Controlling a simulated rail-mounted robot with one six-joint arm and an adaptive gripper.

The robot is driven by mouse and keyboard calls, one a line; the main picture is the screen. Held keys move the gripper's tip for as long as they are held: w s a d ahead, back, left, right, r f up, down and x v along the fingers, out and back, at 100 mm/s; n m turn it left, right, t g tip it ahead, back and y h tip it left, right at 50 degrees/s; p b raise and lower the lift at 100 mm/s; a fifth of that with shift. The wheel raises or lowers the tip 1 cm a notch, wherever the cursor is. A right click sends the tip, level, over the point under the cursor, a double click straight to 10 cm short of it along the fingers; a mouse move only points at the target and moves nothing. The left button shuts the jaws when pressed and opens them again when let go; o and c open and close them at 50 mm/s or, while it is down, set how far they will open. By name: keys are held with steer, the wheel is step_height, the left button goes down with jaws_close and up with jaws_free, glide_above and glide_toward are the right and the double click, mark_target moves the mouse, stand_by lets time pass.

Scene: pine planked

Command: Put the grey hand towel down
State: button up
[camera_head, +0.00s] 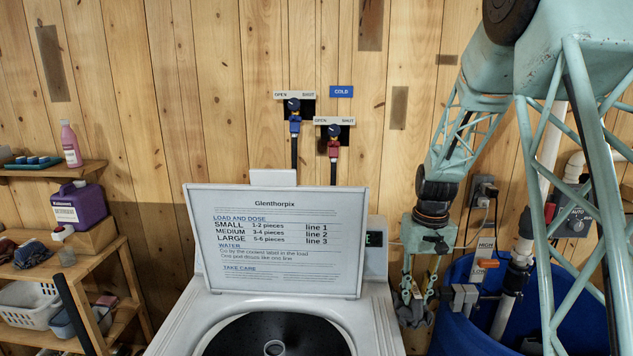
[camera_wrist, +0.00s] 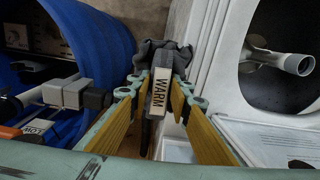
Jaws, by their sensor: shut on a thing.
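My gripper (camera_head: 418,292) hangs between the washer's right side and the blue tub in the head view. It is shut on the grey hand towel (camera_head: 416,316), a small dark bunched cloth below the fingers. In the wrist view the towel (camera_wrist: 160,55) is crumpled at the fingertips of my gripper (camera_wrist: 155,90). A pale tag reading WARM (camera_wrist: 160,88) shows between the fingers, against the towel. What lies directly beneath the towel is hidden.
The white washer (camera_head: 378,270) stands open, its drum (camera_head: 240,338) showing no visible load. Its raised lid (camera_head: 275,240) carries printed instructions. The blue tub (camera_head: 465,330) with a valve and pipe stands right. Shelves (camera_head: 60,262) with bottles and baskets stand left. Hose taps (camera_head: 294,118) are on the wall.

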steer(key=shift+d, duration=0.3)
steer(key=shift+w+a+r, duration=0.1)
steer(key=a+r, duration=0.7)
steer(key=r, duration=0.6)
steer(key=shift+s, duration=0.3)
steer(key=shift+d+f, duration=0.1)
steer(key=shift+d, duration=0.05)
